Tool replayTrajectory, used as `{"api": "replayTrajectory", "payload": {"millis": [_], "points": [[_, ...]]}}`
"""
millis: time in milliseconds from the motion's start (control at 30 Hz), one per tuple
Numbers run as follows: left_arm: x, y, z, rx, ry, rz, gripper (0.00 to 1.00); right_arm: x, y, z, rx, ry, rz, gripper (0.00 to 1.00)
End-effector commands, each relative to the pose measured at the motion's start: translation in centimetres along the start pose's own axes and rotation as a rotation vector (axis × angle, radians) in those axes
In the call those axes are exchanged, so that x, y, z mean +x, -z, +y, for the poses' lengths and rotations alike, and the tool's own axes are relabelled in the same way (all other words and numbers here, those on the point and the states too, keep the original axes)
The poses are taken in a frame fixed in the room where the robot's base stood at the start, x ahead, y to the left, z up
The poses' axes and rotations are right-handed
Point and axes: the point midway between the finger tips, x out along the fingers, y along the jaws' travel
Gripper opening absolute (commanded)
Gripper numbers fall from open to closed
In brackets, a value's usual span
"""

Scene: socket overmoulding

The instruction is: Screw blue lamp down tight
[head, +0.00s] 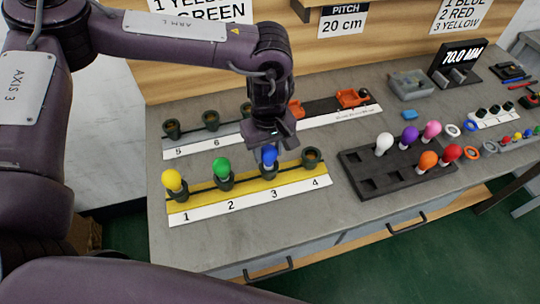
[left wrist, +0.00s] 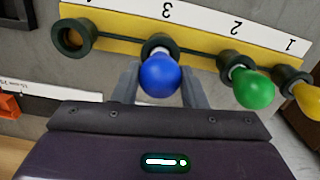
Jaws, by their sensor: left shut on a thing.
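The blue lamp (head: 269,155) is at socket 3 of the yellow strip, under my left gripper (head: 268,146). In the left wrist view the blue lamp (left wrist: 160,75) sits between the two fingers (left wrist: 160,88), in line with the dark socket 3 (left wrist: 158,42). A pale collar shows between bulb and socket rim, and I cannot tell how deep the lamp is. The left gripper is shut on the lamp. A yellow lamp (head: 173,181) stands in socket 1 and a green lamp (head: 222,168) in socket 2. Socket 4 (head: 312,157) is empty. My right gripper is not seen.
A black tray (head: 352,161) at the right holds white, purple, pink, orange and red lamps. A second strip with sockets 5 (head: 172,128) and 6 (head: 211,119) runs behind. Orange parts (head: 352,97), a grey block and a 70.0 mm display (head: 458,59) stand farther back.

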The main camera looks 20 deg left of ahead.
Motion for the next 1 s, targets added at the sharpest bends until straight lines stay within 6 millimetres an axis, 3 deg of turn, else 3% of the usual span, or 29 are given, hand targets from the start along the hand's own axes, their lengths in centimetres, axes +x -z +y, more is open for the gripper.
{"api": "replayTrajectory", "payload": {"millis": [233,300,700,800,1000], "points": [[0.1,0.0,0.0,0.096,-0.001,0.0,0.21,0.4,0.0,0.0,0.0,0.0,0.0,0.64],[0.3,0.0,0.1,0.205,-0.001,0.001,0.21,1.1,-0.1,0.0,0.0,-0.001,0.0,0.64],[0.5,0.1,0.1,0.301,-0.002,0.007,0.21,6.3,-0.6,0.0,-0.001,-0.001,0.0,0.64],[-0.5,-0.2,0.2,0.349,0.003,0.005,0.16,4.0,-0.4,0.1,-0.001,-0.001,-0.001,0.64],[-0.1,-0.1,0.1,0.397,0.001,0.0,0.15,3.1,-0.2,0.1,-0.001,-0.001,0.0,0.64]]}}
